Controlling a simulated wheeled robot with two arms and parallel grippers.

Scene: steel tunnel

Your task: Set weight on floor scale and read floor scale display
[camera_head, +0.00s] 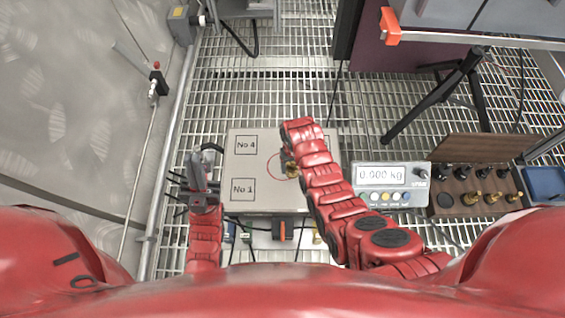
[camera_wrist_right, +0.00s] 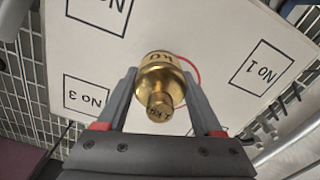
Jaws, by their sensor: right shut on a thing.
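The floor scale (camera_head: 262,186) has a pale plate marked with numbered squares and a red circle. A brass weight (camera_head: 290,169) is over the circle, mostly hidden by my right arm in the head view. In the right wrist view my right gripper (camera_wrist_right: 161,98) is shut on the brass weight (camera_wrist_right: 158,72), and part of the red circle shows beside it. I cannot tell whether the weight touches the plate. The scale display (camera_head: 380,175), right of the plate, reads 0.000 kg. My left gripper (camera_head: 197,172) is beside the plate's left edge; its opening is unclear.
A wooden case (camera_head: 462,190) with several brass and dark weights stands right of the display. A blue tray (camera_head: 545,183) is at the far right. Black table legs (camera_head: 440,100) stand behind. Cables lie on the grated floor, which has free room behind the scale.

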